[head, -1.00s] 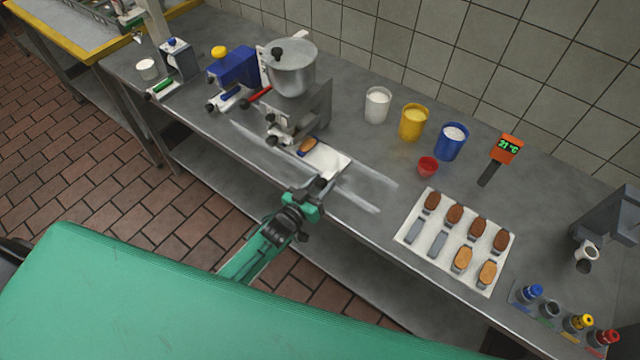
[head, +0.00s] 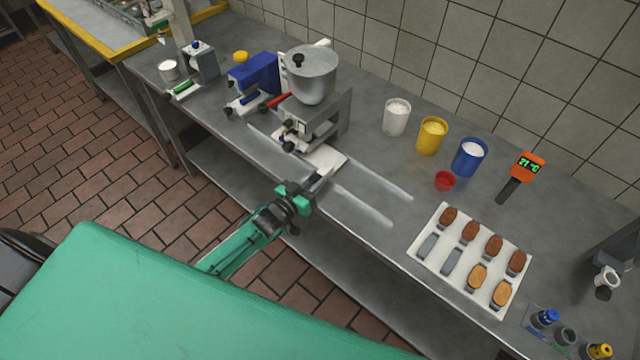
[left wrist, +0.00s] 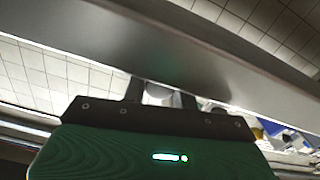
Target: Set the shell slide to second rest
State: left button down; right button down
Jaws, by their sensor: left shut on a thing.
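The shell slide (head: 327,158) is a white plate on the steel bench, on pale rails below the silver hopper machine (head: 318,118). Its far left part is under the machine, and no shell shows on its bare part. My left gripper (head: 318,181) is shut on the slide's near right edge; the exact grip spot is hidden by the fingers. In the left wrist view the dark fingers (left wrist: 160,94) reach toward a broad grey surface, with a small pale rounded thing between them. My right gripper is not in view.
Pale rails (head: 365,205) run to the right, clear. A white tray (head: 455,262) with several brown shells lies right. A blue machine (head: 254,75) is at left.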

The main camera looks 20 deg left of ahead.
pick_arm(q)
jog(key=c, duration=1.1)
grip_release()
jog(key=shift+s, duration=0.1)
jog(key=b+v, duration=0.3)
jog(key=v, duration=1)
jog(key=shift+s+a+b, duration=0.15)
jog(key=shift+s+b, duration=0.15)
